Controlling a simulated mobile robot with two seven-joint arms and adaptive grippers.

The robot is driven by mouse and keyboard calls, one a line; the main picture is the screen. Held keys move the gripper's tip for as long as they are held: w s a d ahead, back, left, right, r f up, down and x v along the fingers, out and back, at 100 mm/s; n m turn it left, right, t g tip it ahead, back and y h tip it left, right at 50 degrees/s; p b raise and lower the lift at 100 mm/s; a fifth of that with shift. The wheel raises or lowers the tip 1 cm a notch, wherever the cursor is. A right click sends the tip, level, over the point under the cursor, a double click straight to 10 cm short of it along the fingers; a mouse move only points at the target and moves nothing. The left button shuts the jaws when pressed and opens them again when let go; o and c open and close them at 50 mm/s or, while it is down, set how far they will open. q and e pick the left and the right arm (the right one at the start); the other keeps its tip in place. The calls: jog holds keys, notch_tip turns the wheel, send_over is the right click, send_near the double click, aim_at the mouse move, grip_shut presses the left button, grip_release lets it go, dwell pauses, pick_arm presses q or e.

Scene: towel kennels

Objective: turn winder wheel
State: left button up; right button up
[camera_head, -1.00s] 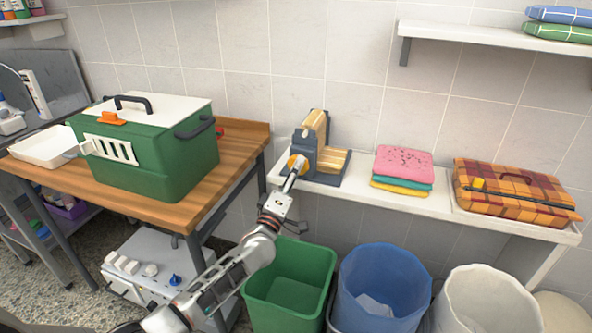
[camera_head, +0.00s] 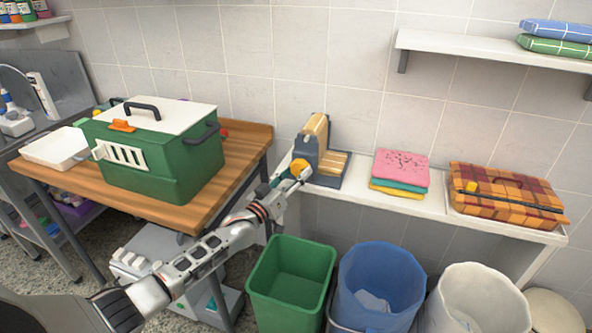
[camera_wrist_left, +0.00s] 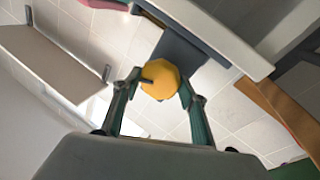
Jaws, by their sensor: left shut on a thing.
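The winder (camera_head: 308,150) stands on the white wall bench, a blue-grey frame with pale tan parts. Its yellow wheel (camera_head: 299,167) faces me at its front left. My left gripper (camera_head: 300,174) reaches the wheel from the lower left. In the left wrist view, the two fingers of that gripper (camera_wrist_left: 161,84) are on either side of the yellow wheel (camera_wrist_left: 160,77), shut on it. A small peg shows at the wheel's left side there. The winder's far side is hidden. My right gripper is not in view.
A green carrier (camera_head: 160,160) stands on the wooden table (camera_head: 200,212) at left. Folded towels (camera_head: 397,170) and a plaid case (camera_head: 500,195) lie on the bench (camera_head: 425,204). Green (camera_head: 262,295), blue (camera_head: 350,300) and white (camera_head: 455,300) bins stand below.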

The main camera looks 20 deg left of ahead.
pick_arm(q)
jog(key=shift+m+g+p, duration=0.3)
jog(key=shift+m+p, duration=0.05)
jog(key=shift+m, duration=0.35)
jog(key=o, duration=1.1)
jog(key=v, duration=1.2)
